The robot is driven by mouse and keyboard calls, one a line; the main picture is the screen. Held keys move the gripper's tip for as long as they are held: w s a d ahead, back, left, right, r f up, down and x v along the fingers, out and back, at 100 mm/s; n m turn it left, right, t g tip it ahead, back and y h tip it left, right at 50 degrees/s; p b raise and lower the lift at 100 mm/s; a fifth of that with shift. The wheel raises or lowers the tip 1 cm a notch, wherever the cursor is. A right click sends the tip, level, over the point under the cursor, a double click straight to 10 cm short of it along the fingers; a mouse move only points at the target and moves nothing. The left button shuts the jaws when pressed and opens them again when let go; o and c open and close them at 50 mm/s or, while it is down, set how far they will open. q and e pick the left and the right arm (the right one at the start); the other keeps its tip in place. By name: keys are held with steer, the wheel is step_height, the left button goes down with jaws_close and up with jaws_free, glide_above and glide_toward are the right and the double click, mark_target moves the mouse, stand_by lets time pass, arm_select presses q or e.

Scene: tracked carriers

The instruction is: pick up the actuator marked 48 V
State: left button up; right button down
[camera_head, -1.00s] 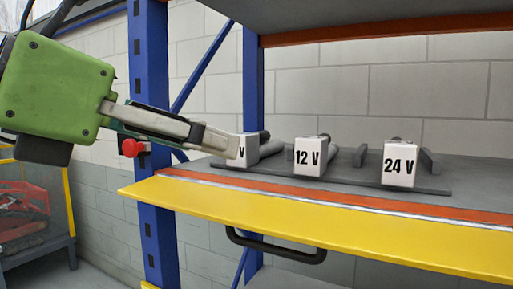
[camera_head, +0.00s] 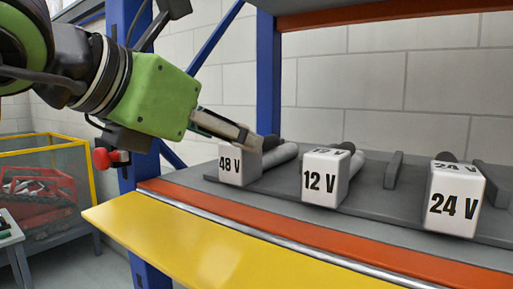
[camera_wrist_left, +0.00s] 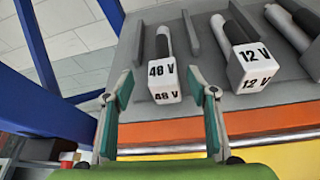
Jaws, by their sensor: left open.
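The actuator marked 48 V (camera_head: 238,165) lies on the grey shelf, leftmost in the row, its white labelled block facing the front edge. It also shows in the left wrist view (camera_wrist_left: 164,82), with a dark cylinder behind the block. My left gripper (camera_head: 252,138) reaches in from the left, close to the 48 V block. In the left wrist view the left gripper (camera_wrist_left: 163,90) is open, one finger on each side of the block. I cannot tell whether either finger touches it. My right gripper is not in view.
The 12 V actuator (camera_head: 325,178) and 24 V actuator (camera_head: 455,199) lie to the right on the same grey base, with grey dividers (camera_head: 393,170) between. A yellow shelf edge (camera_head: 200,238) runs along the front. A blue post (camera_head: 268,85) stands behind. A yellow-framed cage (camera_head: 45,185) is at left.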

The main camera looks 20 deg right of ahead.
mark_target(266, 152)
arm_select(q)
steer(key=shift+x, duration=1.2)
steer(key=shift+w+d+p, duration=0.15)
steer(key=shift+d+p, duration=0.1)
steer(key=shift+p, duration=0.05)
steer(key=p+x, duration=0.3)
steer(key=x, duration=0.1)
steer(key=shift+d+r+p, duration=0.1)
steer(key=shift+d+p, duration=0.2)
steer(key=shift+w+d+f, duration=0.15)
steer(key=shift+d+f, duration=0.1)
steer(key=shift+a, duration=0.15)
steer(key=c, duration=1.4)
steer(key=shift+r, duration=0.2)
jaws_close()
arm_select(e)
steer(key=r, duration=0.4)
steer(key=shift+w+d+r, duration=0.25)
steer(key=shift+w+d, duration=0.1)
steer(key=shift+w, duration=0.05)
